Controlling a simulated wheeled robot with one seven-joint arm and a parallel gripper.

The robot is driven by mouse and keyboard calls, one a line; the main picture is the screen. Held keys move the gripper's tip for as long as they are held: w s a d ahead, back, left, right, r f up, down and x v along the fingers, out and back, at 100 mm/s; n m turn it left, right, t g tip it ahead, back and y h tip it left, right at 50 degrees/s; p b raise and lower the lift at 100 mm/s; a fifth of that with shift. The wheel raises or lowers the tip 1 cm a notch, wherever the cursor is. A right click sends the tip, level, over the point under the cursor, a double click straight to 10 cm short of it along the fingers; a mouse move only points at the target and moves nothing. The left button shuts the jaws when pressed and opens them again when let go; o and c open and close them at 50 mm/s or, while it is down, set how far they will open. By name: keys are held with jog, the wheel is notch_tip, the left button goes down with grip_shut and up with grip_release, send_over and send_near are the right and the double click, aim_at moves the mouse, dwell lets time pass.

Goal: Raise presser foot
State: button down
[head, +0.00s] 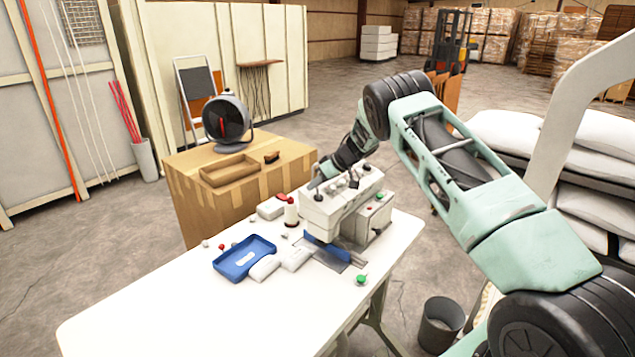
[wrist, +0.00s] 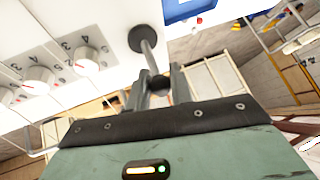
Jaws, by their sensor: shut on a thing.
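A white sewing machine (head: 340,205) stands on the white table, and its dialled face also shows in the wrist view (wrist: 95,30). A metal lever (wrist: 149,55) sticks out from a round black base on this face and ends in a dark knob (wrist: 157,84). My gripper (wrist: 159,80) is shut on the lever's knob, with one finger on each side. In the head view my gripper (head: 317,183) is at the machine's far left side, partly hidden. The presser foot cannot be made out in either view.
White numbered dials (wrist: 87,54) are left of the lever. On the table (head: 150,305) lie a blue tray (head: 232,268), a thread spool (head: 291,215) and small items. A cardboard box (head: 205,205) with a fan (head: 226,120) stands behind. The table's front left is clear.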

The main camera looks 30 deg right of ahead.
dwell(0.4)
jog(key=c, duration=1.3)
grip_release()
jog(key=shift+r, duration=0.1)
jog(key=b+v, duration=0.7)
jog(key=v, duration=1)
jog(key=shift+s+r, duration=0.1)
